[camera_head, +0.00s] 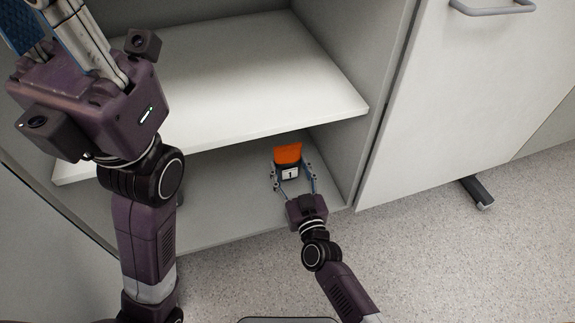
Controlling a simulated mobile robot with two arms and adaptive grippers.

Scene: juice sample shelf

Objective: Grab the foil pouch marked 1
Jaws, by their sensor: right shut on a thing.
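The foil pouch marked 1 (288,155) is orange at the top with a white label bearing a black "1" on a dark lower part. It stands on the lower shelf of the cabinet, below the front edge of the upper shelf. My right gripper (292,177) reaches in from the front and is shut on the pouch, a finger on each side of it. My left gripper (50,12) is raised at the upper left, away from the pouch. Its fingertips are cut off by the picture edge, so its opening cannot be judged.
The upper shelf (230,85) is bare and overhangs the pouch closely. The cabinet's right side wall (350,150) stands just right of the pouch. An open white door (470,90) with a grey handle is at the right. The lower shelf (225,205) is clear left of the pouch.

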